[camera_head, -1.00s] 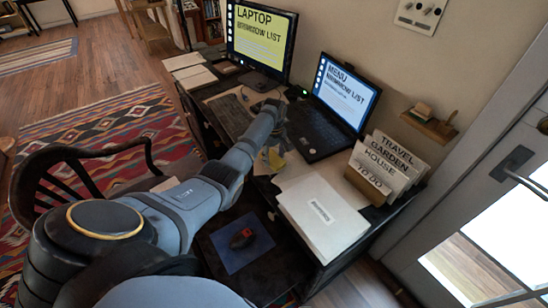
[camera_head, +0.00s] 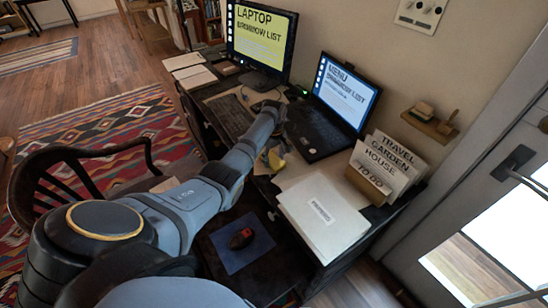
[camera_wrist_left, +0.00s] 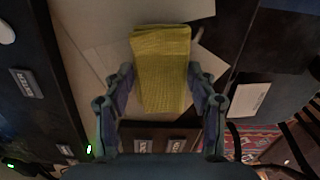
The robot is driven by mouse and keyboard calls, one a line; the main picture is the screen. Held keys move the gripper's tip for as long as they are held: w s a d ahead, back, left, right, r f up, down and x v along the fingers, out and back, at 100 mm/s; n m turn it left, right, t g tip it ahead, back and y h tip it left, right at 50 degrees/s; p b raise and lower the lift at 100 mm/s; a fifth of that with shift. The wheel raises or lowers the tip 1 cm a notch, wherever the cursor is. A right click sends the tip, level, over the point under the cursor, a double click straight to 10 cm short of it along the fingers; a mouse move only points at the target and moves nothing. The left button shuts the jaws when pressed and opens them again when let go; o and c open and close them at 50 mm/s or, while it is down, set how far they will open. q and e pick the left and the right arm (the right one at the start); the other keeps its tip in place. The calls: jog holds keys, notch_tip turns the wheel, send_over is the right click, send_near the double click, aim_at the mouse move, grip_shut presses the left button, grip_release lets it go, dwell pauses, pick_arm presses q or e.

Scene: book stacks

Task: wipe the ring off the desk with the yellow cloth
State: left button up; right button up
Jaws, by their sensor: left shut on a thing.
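The yellow cloth (camera_wrist_left: 162,62) is a folded, textured piece between the fingers of my left gripper (camera_wrist_left: 161,80) in the left wrist view. The gripper is shut on it, over pale papers on the desk. The desk (camera_head: 262,188) is dark. I cannot make out the ring in either view. My right gripper is not in view.
An open laptop (camera_head: 343,92) and a monitor (camera_head: 262,42) stand along the wall, with a keyboard (camera_head: 230,115) before the monitor. A white stack of paper (camera_head: 322,215) and a card holder (camera_head: 368,186) are at the right. A chair (camera_head: 85,180) stands left.

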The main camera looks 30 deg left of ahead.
pick_arm(q)
jog(key=shift+f+b, duration=0.3)
jog(key=shift+f, duration=0.35)
jog(key=shift+r, duration=0.1)
